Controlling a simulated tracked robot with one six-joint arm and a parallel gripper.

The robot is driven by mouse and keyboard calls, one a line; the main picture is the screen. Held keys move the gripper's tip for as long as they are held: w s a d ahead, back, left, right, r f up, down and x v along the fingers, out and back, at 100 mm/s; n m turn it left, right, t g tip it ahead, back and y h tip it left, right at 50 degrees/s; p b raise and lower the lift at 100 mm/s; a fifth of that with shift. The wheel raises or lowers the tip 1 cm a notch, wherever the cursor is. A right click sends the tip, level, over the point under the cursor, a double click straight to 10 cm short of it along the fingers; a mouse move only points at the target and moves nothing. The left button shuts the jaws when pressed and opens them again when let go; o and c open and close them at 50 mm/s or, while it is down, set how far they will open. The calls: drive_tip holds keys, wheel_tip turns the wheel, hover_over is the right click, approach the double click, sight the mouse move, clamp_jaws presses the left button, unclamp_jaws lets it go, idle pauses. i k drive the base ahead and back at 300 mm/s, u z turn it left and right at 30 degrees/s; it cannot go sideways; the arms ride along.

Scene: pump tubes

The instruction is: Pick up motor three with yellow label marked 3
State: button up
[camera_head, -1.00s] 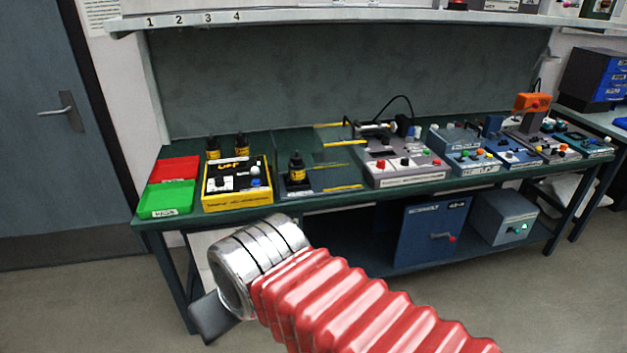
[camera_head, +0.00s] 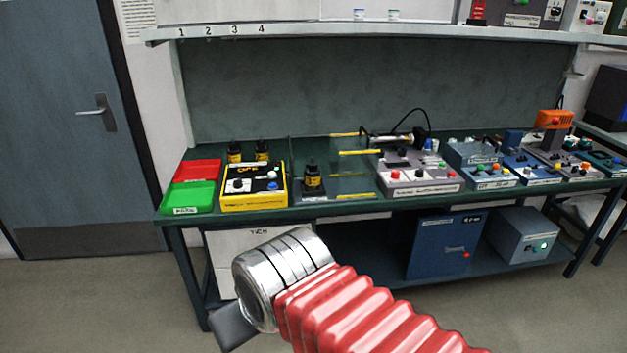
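Three small black motors with yellow labels stand upright on the green workbench (camera_head: 190,222). One motor (camera_head: 313,179) stands alone at the front, right of the yellow box. Two motors (camera_head: 235,151) and (camera_head: 262,150) stand behind that box. The label numbers are too small to read, so I cannot tell which is motor three. My arm, with a red bellows sleeve and a silver wrist, reaches in front of the bench. My gripper (camera_head: 235,328) is a dark grey piece below the wrist, apart from the motors. Its fingers cannot be made out.
A red tray (camera_head: 197,170) and a green tray (camera_head: 188,198) sit at the bench's left end. The yellow box (camera_head: 252,200) stands beside them. A grey control box (camera_head: 425,188) and blue units fill the right. A shelf (camera_head: 330,34) marked 1 to 4 overhangs.

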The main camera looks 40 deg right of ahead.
sight(312, 174)
drive_tip(key=z, duration=0.6)
drive_tip(key=i, duration=1.65)
